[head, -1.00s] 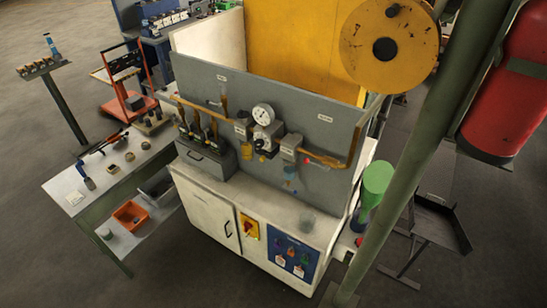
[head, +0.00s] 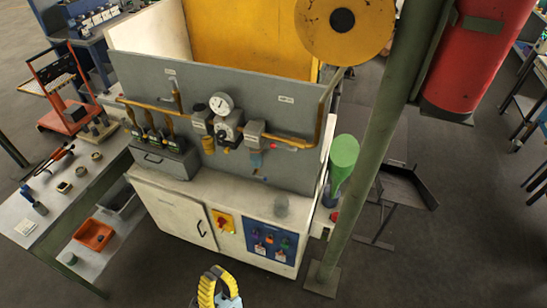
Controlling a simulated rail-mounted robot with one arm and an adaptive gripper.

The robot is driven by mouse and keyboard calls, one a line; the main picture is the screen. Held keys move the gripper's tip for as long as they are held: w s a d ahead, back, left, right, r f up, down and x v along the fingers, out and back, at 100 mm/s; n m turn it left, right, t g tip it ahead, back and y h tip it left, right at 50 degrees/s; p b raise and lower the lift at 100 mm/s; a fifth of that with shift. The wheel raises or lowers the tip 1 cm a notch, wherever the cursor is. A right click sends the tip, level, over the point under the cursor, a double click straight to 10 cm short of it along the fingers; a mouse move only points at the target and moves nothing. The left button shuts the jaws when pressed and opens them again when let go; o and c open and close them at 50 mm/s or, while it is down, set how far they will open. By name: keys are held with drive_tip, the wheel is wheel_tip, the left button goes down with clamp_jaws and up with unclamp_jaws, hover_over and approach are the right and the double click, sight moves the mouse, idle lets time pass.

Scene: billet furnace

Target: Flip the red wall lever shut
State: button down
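A small red piece (head: 276,144), which looks like the red lever, is on the grey wall panel (head: 345,90) in the head view. It sits at the right side of a grey box fitting (head: 254,134) on the copper pipe (head: 292,143). It is too small to tell its exact angle or whether it stands open or shut. A yellow ribbed hose and pale blue part, which look like my arm, show at the bottom edge, well below and in front of the panel. My gripper's fingers do not show.
A white pressure gauge (head: 220,103) and regulator stand left of the red piece. Below is a white cabinet (head: 176,217) with a red-yellow switch (head: 222,221) and blue control panel (head: 270,243). A green post (head: 372,150) rises at right. The floor in front is clear.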

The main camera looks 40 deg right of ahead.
sight(282, 148)
drive_tip(key=w+d+f+m+g+b, duration=0.3)
drive_tip(key=w+d+f+m+g, duration=0.3)
drive_tip(key=w+d+m, duration=0.3)
drive_tip(key=w+d+f+m+g+b, duration=0.4)
drive_tip(key=w+d+f+m, duration=0.5)
drive_tip(key=d+m, duration=0.4)
drive_tip(key=w+d+f+m+g+h+b, duration=0.1)
drive_tip(key=w+d+f+m+g+b, duration=0.2)
drive_tip(key=w+d+f+m+g, duration=0.4)
drive_tip(key=w+d+m, duration=0.3)
drive_tip(key=d+m, duration=0.1)
drive_tip(key=shift+d+f+m+g+b, duration=0.25)
drive_tip(key=shift+d+m+g+b, duration=0.05)
drive_tip(key=shift+b, duration=0.05)
drive_tip(key=shift+w+d, duration=0.1)
drive_tip(key=shift+w, duration=0.05)
drive_tip(key=w+d+r+b, duration=0.4)
drive_tip(key=w+d, duration=0.1)
drive_tip(key=d, duration=0.4)
drive_tip(key=shift+w+r, duration=0.2)
drive_tip(key=shift+r, duration=0.05)
